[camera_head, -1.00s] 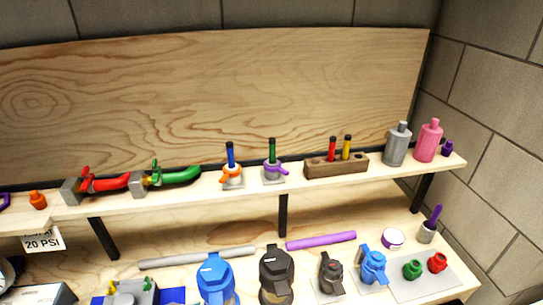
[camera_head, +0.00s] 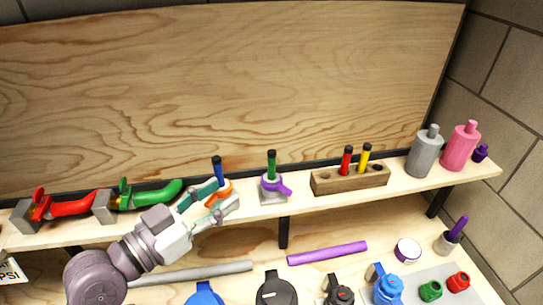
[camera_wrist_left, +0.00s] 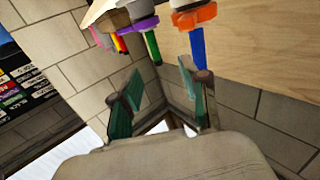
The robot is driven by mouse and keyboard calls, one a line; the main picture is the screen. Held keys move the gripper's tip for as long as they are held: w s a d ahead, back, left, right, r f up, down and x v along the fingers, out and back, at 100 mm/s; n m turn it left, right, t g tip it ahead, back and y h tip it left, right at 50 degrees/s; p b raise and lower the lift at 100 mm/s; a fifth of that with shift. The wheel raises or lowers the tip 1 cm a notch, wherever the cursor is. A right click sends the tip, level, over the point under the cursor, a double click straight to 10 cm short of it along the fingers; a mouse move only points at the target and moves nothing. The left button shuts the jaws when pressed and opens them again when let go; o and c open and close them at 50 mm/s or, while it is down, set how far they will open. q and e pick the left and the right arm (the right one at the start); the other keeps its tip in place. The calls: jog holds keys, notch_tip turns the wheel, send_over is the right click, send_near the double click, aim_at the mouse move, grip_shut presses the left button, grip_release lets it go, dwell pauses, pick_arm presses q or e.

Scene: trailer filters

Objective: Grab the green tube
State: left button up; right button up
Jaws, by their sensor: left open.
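The green tube (camera_head: 271,163), with a black cap, stands upright in a small holder with a purple ring (camera_head: 274,186) on the upper shelf. My left gripper (camera_head: 226,195) is open, to the left of the green tube and apart from it. Its fingers reach toward the orange-ringed holder (camera_head: 218,192) with the blue tube (camera_head: 217,170) and partly cover that holder. In the left wrist view, the green tube (camera_wrist_left: 153,48) and the blue tube (camera_wrist_left: 197,50) appear upside down beyond the open fingers (camera_wrist_left: 160,82). My right gripper is not in view.
A wooden block (camera_head: 350,179) with red and yellow tubes stands right of the green tube. Grey (camera_head: 425,155) and pink (camera_head: 461,148) bottles stand farther right. Red (camera_head: 72,207) and green (camera_head: 150,194) bent fittings lie left. The lower shelf holds a purple rod (camera_head: 328,253) and several containers.

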aim_at(269, 164)
pick_arm(q)
jog(key=x, duration=0.7)
jog(key=shift+s+d+r+p, duration=0.25)
jog(key=shift+d+p, duration=0.15)
jog(key=shift+w+d, duration=0.1)
jog(key=shift+w, duration=0.05)
jog(key=shift+w+d+r+p, duration=0.35)
jog(key=shift+w+d+p, duration=0.2)
jog(key=shift+p, duration=0.2)
jog(key=p+x, duration=0.1)
jog(key=x, duration=0.2)
jog(key=shift+w+d+f, duration=0.1)
jog(key=shift+d+f, duration=0.1)
jog(key=shift+w+d+f, duration=0.1)
grip_shut()
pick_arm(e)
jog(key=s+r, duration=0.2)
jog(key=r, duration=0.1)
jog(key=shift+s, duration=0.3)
